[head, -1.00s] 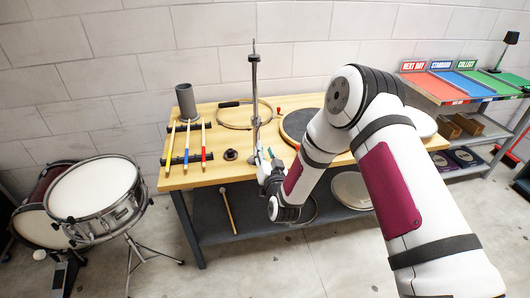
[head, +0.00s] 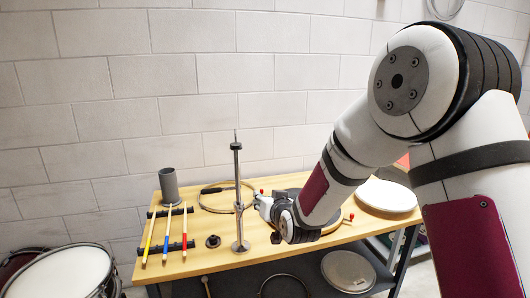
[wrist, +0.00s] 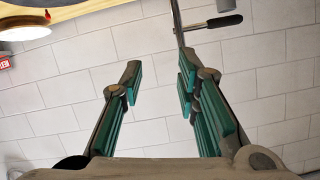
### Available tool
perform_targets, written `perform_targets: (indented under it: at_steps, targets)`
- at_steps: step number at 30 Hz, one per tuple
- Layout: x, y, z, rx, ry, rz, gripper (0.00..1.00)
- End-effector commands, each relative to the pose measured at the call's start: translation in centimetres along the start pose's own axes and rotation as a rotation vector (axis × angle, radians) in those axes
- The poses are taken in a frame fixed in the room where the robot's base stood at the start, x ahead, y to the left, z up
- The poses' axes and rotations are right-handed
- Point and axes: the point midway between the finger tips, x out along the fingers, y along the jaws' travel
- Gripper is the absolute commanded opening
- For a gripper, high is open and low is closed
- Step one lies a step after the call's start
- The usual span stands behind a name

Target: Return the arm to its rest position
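My arm reaches in from the right in the head view and bends down over the wooden bench (head: 190,268). My gripper is mostly hidden behind my own wrist in the head view. In the wrist view my gripper (wrist: 157,85) has its two green-padded fingers spread apart with nothing between them. Only the wall shows behind the gap.
A metal stand (head: 238,200) rises from the bench just left of my wrist. A grey cup (head: 169,187), several drumsticks on a black rack (head: 167,246) and a hoop (head: 212,208) lie further left. A drum (head: 65,275) stands at lower left. A round drumhead (head: 388,196) lies at right.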

Motion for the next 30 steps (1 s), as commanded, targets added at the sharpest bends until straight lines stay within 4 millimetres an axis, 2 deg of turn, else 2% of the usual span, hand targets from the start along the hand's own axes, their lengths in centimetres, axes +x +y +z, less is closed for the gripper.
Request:
perform_targets:
  at_steps: [1,6,14,18,23,27,30]
  targets:
    - [-1.5,0.4,-1.6,-0.017,-0.019,0.014,0.29]
    - [-6.8,1.8,-4.3,-0.060,-0.124,0.069,0.29]
    - [-16.7,4.0,-6.5,-0.092,-0.283,0.161,0.29]
    - [-22.7,4.9,-6.6,-0.091,-0.368,0.210,0.29]
    - [-29.8,5.7,-5.7,-0.076,-0.465,0.259,0.29]
    - [-36.1,6.0,-4.0,-0.054,-0.550,0.294,0.29]
    - [-40.1,5.9,-2.5,-0.035,-0.606,0.311,0.29]
